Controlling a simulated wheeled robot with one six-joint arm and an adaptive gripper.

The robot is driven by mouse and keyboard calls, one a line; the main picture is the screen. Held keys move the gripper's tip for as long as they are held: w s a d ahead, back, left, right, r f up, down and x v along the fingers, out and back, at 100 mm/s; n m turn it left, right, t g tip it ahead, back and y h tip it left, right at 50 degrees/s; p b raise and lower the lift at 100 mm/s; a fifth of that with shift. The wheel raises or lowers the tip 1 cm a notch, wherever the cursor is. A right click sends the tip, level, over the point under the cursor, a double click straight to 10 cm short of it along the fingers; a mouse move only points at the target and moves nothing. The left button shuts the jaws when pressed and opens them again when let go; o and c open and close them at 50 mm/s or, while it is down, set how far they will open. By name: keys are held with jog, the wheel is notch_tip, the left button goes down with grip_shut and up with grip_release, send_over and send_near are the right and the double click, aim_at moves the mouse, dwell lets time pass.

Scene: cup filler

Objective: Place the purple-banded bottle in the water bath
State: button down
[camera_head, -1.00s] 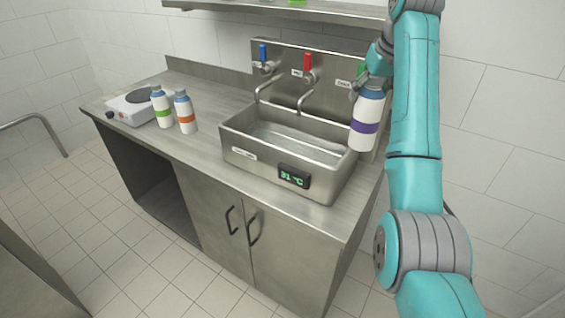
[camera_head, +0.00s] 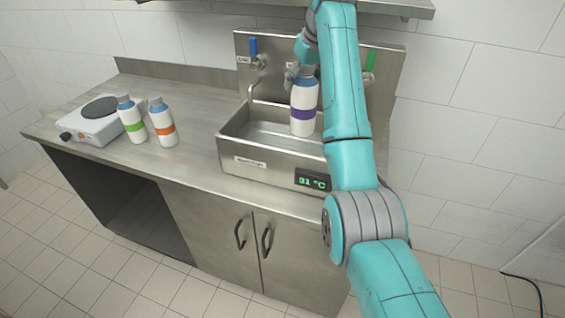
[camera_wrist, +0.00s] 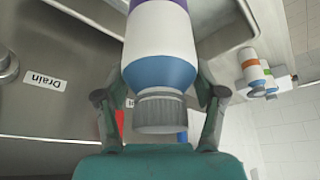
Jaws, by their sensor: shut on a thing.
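The purple-banded bottle (camera_head: 303,100) is white with a blue shoulder and hangs upright in my gripper (camera_head: 305,72). In the head view it appears over the water bath (camera_head: 262,175), a steel basin with a 31 °C display; its exact height above the basin is hard to tell. In the wrist view the bottle (camera_wrist: 160,60) fills the centre, cap toward the camera, with my gripper's fingers (camera_wrist: 160,112) on both sides near its shoulder. My arm hides the right part of the basin.
A green-banded bottle (camera_head: 131,120) and an orange-banded bottle (camera_head: 162,123) stand on the counter (camera_head: 195,145), left of the basin. A hot plate (camera_head: 93,122) is farther left. A tap (camera_head: 255,85) and the back panel stand behind the basin. A shelf (camera_head: 400,8) is above.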

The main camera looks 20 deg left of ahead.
aim_at(298, 125)
jog(key=f, duration=0.1)
jog(key=a+f, duration=0.1)
jog(key=f, duration=0.1)
jog(key=shift+f, duration=5.2)
jog(key=shift+c, duration=0.6)
grip_release()
jog(key=shift+f, duration=0.1)
